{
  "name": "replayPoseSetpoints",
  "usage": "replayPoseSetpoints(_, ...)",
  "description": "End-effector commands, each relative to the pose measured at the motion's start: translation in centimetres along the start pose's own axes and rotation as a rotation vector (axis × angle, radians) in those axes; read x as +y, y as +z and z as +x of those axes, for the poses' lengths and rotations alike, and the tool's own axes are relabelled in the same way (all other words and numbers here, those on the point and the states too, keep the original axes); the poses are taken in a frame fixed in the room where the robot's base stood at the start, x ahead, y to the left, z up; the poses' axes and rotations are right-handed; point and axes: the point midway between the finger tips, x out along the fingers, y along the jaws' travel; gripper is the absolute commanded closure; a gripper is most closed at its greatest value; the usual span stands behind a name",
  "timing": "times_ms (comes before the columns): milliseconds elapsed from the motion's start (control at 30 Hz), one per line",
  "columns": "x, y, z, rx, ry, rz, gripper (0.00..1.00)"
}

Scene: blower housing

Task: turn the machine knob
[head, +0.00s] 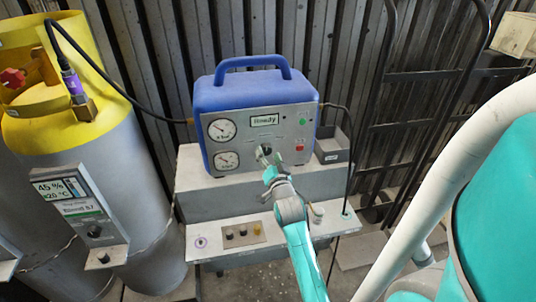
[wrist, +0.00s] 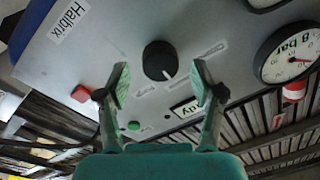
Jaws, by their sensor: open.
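The machine is a blue case with a grey front panel (head: 295,121), standing on a grey block in the head view. Its black knob (wrist: 156,60) is round with a white pointer line, which points down and slightly right in the wrist view. My gripper (wrist: 160,76) is open, with one finger to each side of the knob in that view and nothing held. I cannot tell how far the fingertips are from the panel. In the head view my gripper (head: 267,162) is in front of the panel's lower middle and partly hides the knob.
The panel has two gauges, an upper one (head: 222,130) and a lower one (head: 226,161), a display (head: 265,120), a green button (head: 303,121) and a red button (head: 300,147). A grey open bin (head: 331,150) stands right of the machine. A yellow-topped cylinder (head: 95,165) stands left.

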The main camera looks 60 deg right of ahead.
Motion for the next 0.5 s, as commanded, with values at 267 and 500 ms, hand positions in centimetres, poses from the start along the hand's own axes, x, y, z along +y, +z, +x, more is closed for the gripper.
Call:
replayPoseSetpoints(267,0.1,0.1,-4.9,-0.003,0.002,0.000,0.33)
replayPoseSetpoints(500,0.1,0.1,-8.7,-0.003,0.001,0.000,0.33)
